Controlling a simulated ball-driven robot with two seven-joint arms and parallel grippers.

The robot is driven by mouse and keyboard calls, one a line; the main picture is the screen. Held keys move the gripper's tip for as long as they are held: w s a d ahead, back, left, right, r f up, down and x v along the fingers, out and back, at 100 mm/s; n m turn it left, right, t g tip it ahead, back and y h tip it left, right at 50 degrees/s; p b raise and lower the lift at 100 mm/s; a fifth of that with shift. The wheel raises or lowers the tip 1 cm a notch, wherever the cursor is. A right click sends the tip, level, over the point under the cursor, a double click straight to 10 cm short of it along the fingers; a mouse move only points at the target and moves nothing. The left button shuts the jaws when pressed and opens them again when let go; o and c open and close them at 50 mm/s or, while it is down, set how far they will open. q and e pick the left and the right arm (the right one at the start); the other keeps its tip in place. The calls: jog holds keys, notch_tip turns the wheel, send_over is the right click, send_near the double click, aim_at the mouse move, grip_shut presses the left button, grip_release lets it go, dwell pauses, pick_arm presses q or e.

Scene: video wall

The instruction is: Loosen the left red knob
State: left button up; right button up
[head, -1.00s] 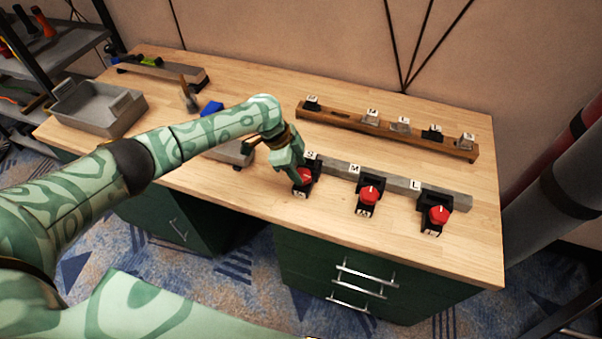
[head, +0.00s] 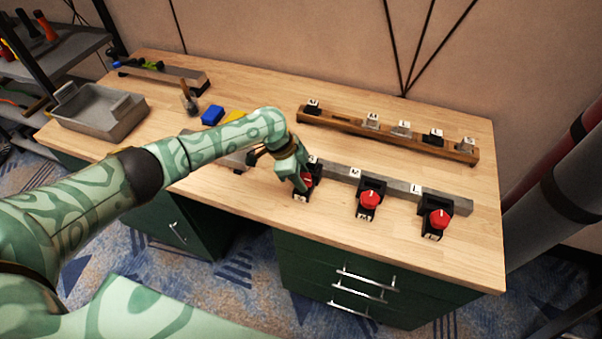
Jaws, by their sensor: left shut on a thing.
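Three red knobs on black clamps sit along a grey bar (head: 402,188) on the wooden bench. The left red knob (head: 307,180) is mostly hidden by my left gripper (head: 303,184), which comes down over it from the upper left and is shut on it. The middle red knob (head: 369,199) and the right red knob (head: 439,218) are in plain view, each with a white pointer line. My right gripper is not in view.
A wooden rail (head: 385,133) with several small blocks lies behind the bar. A grey tray (head: 97,112), a blue block (head: 212,115) and a yellow block (head: 234,116) are on the left. The bench front right of the knobs is clear.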

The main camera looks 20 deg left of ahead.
pick_arm(q)
jog(key=n+t+p, duration=0.1)
jog(key=n+p, duration=0.1)
jog(key=p, duration=0.1)
jog(key=n+t+y+p, duration=0.1)
jog(key=n+p, duration=0.5)
jog(key=shift+s+d+r+t+y, duration=0.2)
jog(key=shift+r+t+y, duration=0.1)
jog(key=shift+t, duration=0.1)
jog(key=n+y+p, duration=0.1)
jog(key=n+p, duration=0.1)
jog(key=n, duration=0.1)
jog(key=shift+d+f, duration=0.1)
jog(key=shift+n+y+p, duration=0.4)
jog(key=shift+n+p, duration=0.25)
jog(key=shift+n, duration=0.25)
jog(key=shift+f+n+t+y, duration=0.1)
jog(key=shift+n+t+y, duration=0.2)
jog(key=shift+n, duration=0.6)
jog(key=shift+d+f+n+y, duration=0.1)
jog(key=shift+n+y, duration=0.4)
jog(key=shift+n, duration=0.7)
jog(key=shift+n+y, duration=0.5)
jog(key=shift+n, duration=0.7)
jog(key=o, duration=0.7)
